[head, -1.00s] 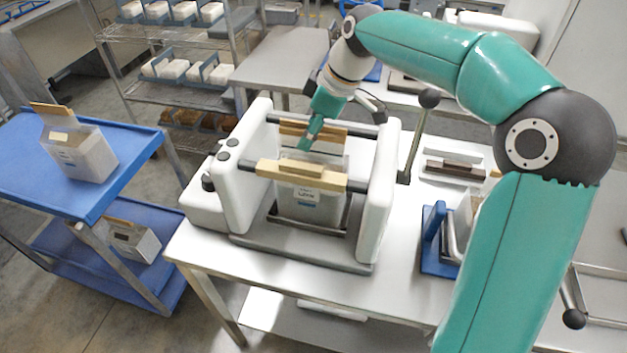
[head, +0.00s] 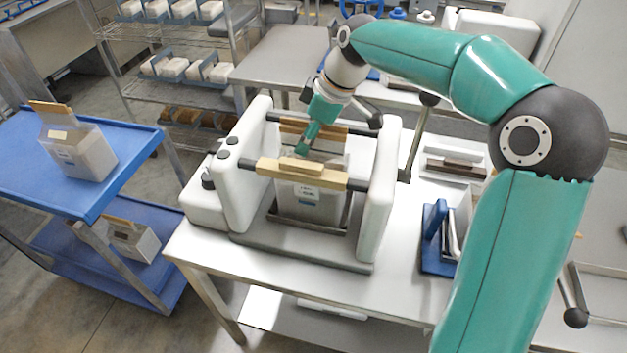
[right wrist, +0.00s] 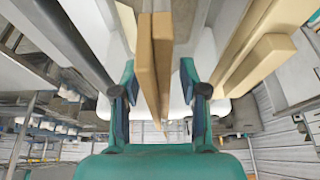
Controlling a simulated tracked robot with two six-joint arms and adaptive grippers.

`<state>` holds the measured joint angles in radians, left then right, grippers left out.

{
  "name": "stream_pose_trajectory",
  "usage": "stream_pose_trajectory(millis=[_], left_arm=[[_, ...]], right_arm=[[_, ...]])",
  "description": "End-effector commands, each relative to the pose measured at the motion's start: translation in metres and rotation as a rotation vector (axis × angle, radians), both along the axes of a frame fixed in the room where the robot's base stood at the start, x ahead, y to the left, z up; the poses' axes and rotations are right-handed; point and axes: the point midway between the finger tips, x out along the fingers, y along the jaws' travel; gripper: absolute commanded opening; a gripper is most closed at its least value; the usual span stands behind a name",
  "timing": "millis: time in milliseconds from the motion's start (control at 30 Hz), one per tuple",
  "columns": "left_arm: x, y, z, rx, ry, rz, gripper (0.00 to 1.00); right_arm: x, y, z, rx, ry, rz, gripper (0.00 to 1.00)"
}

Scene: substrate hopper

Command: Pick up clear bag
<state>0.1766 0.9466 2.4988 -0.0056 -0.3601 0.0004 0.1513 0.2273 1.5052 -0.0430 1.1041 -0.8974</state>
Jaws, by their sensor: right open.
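A clear bag (head: 297,207) with a small printed label hangs upright in the white frame of the hopper (head: 377,205), below a tan front bar (head: 312,178). Its upper part is partly hidden by that bar. My right gripper (head: 303,146) points down into the gap between the front and rear bars, just above the bag. In the right wrist view my right gripper (right wrist: 159,88) is open, with two thin tan strips (right wrist: 153,55) between its fingers and a gap on each side. I cannot tell whether these belong to the bag. My left gripper is not in view.
A blue cart (head: 30,160) at left carries another clear bag (head: 85,155), with one more (head: 133,240) on its lower shelf. A blue stand (head: 437,245) sits on the table right of the hopper. Shelves with white packs (head: 172,69) stand behind.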

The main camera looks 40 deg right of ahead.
Motion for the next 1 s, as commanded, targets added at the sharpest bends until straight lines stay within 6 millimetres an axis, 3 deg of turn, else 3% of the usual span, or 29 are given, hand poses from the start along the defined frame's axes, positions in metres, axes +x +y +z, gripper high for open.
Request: stream_pose_trajectory(millis=[200,467,1000], left_arm=[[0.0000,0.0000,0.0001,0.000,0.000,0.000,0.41],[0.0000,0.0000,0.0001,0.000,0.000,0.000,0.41],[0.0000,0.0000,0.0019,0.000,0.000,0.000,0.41]], right_arm=[[0.0000,0.0000,-0.0001,0.000,0.000,0.000,0.42],[-0.0001,-0.0001,0.0000,0.000,0.000,0.000,0.00],[0.0008,-0.0006,0.0047,0.000,-0.008,-0.002,0.00]])
